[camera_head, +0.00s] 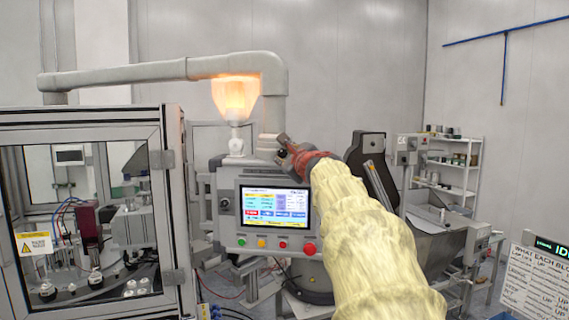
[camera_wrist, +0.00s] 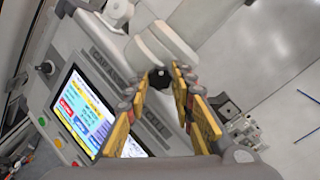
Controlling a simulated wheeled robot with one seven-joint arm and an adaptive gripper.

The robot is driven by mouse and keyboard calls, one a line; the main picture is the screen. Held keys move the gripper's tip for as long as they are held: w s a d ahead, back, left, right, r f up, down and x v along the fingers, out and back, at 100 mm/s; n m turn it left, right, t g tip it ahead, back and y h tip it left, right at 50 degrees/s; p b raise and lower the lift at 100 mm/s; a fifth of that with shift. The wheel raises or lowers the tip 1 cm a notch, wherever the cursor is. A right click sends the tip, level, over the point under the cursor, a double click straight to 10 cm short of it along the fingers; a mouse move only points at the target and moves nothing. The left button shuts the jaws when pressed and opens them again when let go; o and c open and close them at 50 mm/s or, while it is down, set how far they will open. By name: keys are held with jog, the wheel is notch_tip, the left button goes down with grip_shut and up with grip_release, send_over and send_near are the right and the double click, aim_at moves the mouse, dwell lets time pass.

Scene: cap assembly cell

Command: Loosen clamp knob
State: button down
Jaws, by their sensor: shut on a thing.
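The clamp knob (camera_wrist: 159,76) is a dark, lobed knob on the grey pipe mount behind the control panel. In the wrist view it sits between the tips of my gripper (camera_wrist: 161,86), whose yellow-padded fingers are shut on it from both sides. In the head view my gripper (camera_head: 284,149) is at the vertical pipe, just above the panel's upper right corner. The knob is small there and partly hidden by the fingers. My arm in its pale cover hides what lies behind it.
The control panel (camera_head: 230,212) with a lit screen and coloured buttons hangs just below my gripper; it also shows in the wrist view (camera_wrist: 60,135). The grey overhead pipe (camera_head: 130,74) and a glowing orange lamp (camera_head: 235,97) are close by. A glazed machine enclosure (camera_head: 172,150) stands left.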

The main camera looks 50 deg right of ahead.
jog(key=n+b, duration=0.2)
jog(key=n, duration=0.1)
jog(key=shift+f+n, duration=0.15)
jog(key=shift+n, duration=0.25)
jog(key=shift+n+b, duration=1.4)
jog(key=shift+n, duration=0.4)
jog(key=c, duration=1.5)
grip_release()
jog(key=shift+s+a, duration=0.1)
jog(key=v, duration=1.1)
jog(key=shift+s+a, duration=0.25)
jog(key=shift+s, duration=0.05)
